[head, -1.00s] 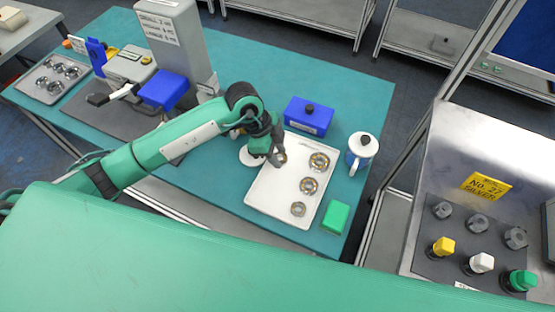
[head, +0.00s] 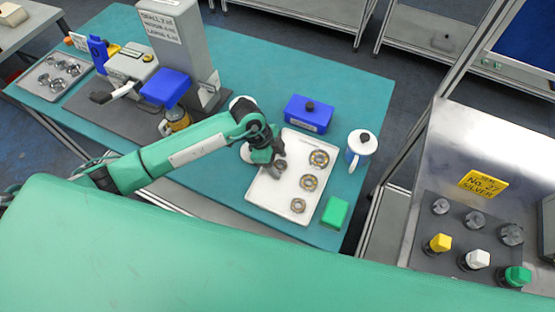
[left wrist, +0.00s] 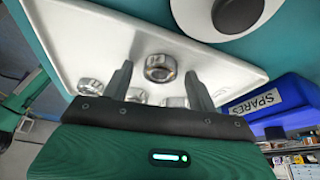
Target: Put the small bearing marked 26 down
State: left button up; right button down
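A small metal bearing (left wrist: 160,67) lies on the white tray (left wrist: 100,30), between the spread fingers of my left gripper (left wrist: 161,84), with a gap on each side. In the head view the same bearing (head: 280,165) shows at the tray's upper left part, just beside my left gripper (head: 273,158). The gripper is open and low over the tray. No number can be read on the bearing. Three other bearings lie on the tray: a large one (head: 319,158), a middle one (head: 309,183) and a small one (head: 298,205). My right gripper is not in view.
A blue spares box (head: 308,115) stands behind the tray, a white mug-like container (head: 359,150) to its right, and a green block (head: 335,212) at its lower right. A grey machine (head: 185,45) stands left.

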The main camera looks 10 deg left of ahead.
pick_arm(q)
jog(key=shift+r, duration=0.1)
jog(key=b+v, duration=0.4)
jog(key=v, duration=0.8)
